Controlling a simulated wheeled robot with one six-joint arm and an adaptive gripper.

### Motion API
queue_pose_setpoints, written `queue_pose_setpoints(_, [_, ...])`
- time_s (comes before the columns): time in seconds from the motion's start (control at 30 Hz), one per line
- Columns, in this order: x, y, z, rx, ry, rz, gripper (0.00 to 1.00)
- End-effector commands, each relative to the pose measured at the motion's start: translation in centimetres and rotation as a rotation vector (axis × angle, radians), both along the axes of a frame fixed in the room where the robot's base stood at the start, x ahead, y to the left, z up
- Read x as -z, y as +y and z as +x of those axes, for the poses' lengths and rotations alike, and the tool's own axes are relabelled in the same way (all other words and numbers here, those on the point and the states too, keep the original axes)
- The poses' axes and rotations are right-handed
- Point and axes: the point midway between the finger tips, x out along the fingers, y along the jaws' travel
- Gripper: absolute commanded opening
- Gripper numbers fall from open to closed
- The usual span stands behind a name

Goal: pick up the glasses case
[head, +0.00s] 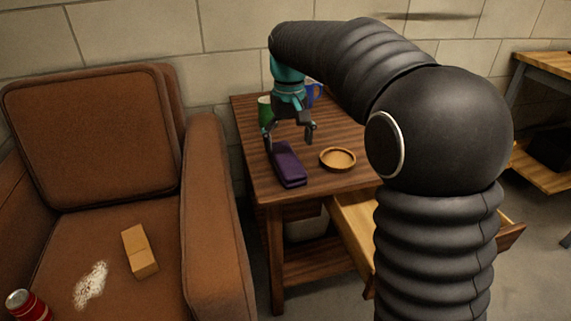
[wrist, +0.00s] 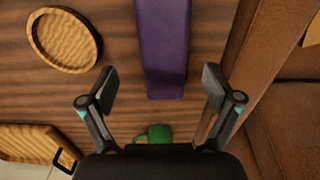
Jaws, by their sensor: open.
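The glasses case is a long purple box (head: 287,164) lying on the wooden side table (head: 345,186), near its left edge. It also shows in the wrist view (wrist: 163,45), running in from the top edge, with its near end between and just beyond my fingertips. My gripper (head: 289,138) is open and empty above the table, over the far end of the case in the head view. In the wrist view its two fingers (wrist: 158,88) are spread on either side of the case, apart from it.
A round wooden dish (head: 338,159) lies right of the case. A green cup (head: 265,109) and a blue mug (head: 314,93) stand behind my gripper. An open drawer (head: 356,232) juts from the table. A brown armchair (head: 215,190) stands left, holding a tan block (head: 139,251) and a red can (head: 27,304).

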Motion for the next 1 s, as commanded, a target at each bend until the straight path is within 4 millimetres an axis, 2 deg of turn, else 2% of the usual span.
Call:
queue_pose_setpoints(0.33, [4.4, 0.5, -0.1, 0.001, 0.002, -0.001, 0.90])
queue_pose_setpoints(0.67, [5.0, 0.5, -0.1, 0.001, 0.001, 0.000, 0.90])
queue_pose_setpoints(0.93, [5.0, 0.5, -0.1, 0.000, 0.001, 0.000, 0.25])
queue_pose_setpoints(1.0, [5.0, 0.5, -0.1, 0.000, 0.001, 0.000, 0.23])
